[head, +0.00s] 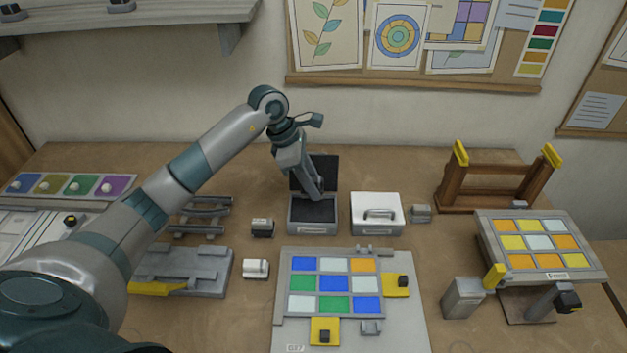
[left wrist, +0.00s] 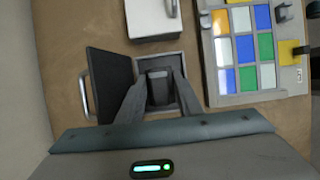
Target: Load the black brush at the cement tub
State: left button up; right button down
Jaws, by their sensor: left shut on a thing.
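The cement tub (head: 313,228) appears to be the open grey box with a dark inside, at the back middle of the bench. Its black lid (head: 326,168) stands raised behind it; in the left wrist view the lid (left wrist: 108,80) is left of the tub. My left gripper (head: 318,192) points down into the tub. In the left wrist view the gripper (left wrist: 160,95) is shut on a small grey block-like piece, apparently the black brush (left wrist: 159,75). The brush's lower end is hidden, so contact with the cement cannot be told. My right gripper is out of view.
A white case (head: 376,222) with a handle stands close right of the tub. A glass panel (head: 335,282) with coloured squares lies in front. Small blocks (head: 262,228) stand left of the tub. A tilted panel (head: 540,245) and a wooden rack (head: 492,185) are at right.

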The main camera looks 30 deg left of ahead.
aim_at(318, 212)
pick_arm(q)
jog(key=shift+f, duration=0.1)
jog(key=shift+f+b, duration=0.95)
jog(key=shift+f, duration=2)
jog(key=shift+f+b, duration=0.45)
jog(key=shift+b, duration=0.05)
jog(key=shift+f+b, duration=0.15)
jog(key=shift+b, duration=0.2)
dwell(1.4)
jog(key=shift+r+p, duration=1)
jog(key=shift+r, duration=1.55)
jog(key=shift+r+p, duration=0.35)
jog(key=shift+r, duration=0.7)
